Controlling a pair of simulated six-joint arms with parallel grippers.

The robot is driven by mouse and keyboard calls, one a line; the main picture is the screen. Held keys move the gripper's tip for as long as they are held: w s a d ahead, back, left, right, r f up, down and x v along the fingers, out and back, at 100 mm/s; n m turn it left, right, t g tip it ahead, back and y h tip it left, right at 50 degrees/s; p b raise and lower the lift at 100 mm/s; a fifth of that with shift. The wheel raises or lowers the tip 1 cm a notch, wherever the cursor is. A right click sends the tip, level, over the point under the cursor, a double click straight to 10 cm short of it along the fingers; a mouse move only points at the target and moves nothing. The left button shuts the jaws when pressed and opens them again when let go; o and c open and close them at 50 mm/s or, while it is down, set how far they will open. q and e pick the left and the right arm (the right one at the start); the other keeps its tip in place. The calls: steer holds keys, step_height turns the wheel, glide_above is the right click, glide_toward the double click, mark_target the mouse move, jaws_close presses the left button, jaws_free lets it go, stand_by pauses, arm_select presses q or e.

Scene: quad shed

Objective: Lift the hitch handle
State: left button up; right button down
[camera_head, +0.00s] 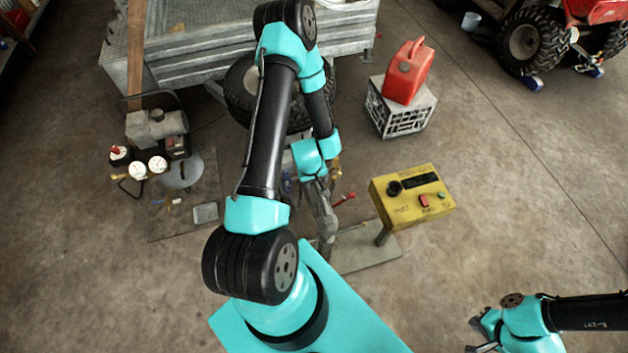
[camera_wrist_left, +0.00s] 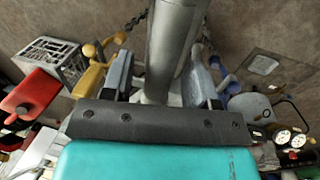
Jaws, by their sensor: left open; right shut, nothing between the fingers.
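My left gripper (camera_head: 318,186) reaches down over the grey metal hitch (camera_head: 327,222) in the head view. In the left wrist view its two grey fingers (camera_wrist_left: 162,78) stand apart, one on each side of a thick grey tube (camera_wrist_left: 178,35) of the hitch. I cannot tell whether they touch it. A red-tipped lever (camera_head: 344,198) sticks out to the right of the hitch, and a brass-yellow part (camera_wrist_left: 95,68) is beside the left finger. Which part is the hitch handle is unclear, as my arm hides much of the hitch. My right gripper (camera_head: 482,340) is shut, low at right.
A yellow control box (camera_head: 412,197) stands close to the right of the hitch. A red fuel can (camera_head: 408,72) sits on a grey crate (camera_head: 402,112). A compressor with gauges (camera_head: 155,140) is at left, and a metal trailer (camera_head: 210,50) behind. Floor at lower left is clear.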

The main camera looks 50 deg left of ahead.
arm_select(q)
steer(key=shift+f, duration=0.15)
jaws_close()
stand_by(0.5)
